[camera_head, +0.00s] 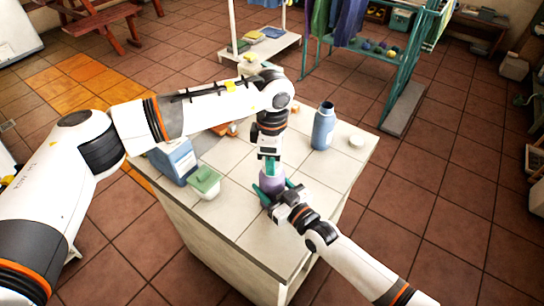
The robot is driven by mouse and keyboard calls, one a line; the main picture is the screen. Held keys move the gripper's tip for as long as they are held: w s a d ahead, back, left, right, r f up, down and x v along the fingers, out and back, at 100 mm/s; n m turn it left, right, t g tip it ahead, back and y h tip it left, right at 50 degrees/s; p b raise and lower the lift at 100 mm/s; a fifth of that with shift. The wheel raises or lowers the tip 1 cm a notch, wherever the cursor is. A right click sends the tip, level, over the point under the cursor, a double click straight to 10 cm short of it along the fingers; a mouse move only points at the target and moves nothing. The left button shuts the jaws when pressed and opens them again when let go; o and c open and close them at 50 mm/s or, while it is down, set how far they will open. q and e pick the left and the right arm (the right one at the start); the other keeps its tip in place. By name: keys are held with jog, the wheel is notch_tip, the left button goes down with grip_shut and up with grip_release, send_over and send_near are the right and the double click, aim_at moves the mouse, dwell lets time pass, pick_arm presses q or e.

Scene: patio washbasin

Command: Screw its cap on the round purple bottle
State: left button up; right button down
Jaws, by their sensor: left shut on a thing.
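The round purple bottle (272,179) stands upright near the middle of the pale tiled counter (235,225). My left gripper (270,166) points straight down over its top, with its teal fingers shut at the bottle's mouth. The cap is hidden between those fingers, and I cannot see whether it touches the neck. My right gripper (275,192) reaches in from the lower right. Its teal fingers lie on either side of the bottle's lower body. I cannot tell whether they press on it.
A blue bottle (323,128) and a small white round thing (356,141) stand at the right on the counter. A blue container (176,162) and a green-topped white dish (205,182) stand at the left. A teal rack (385,65) stands behind.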

pick_arm(q)
jog(key=m, duration=2.7)
jog(key=o, duration=0.9)
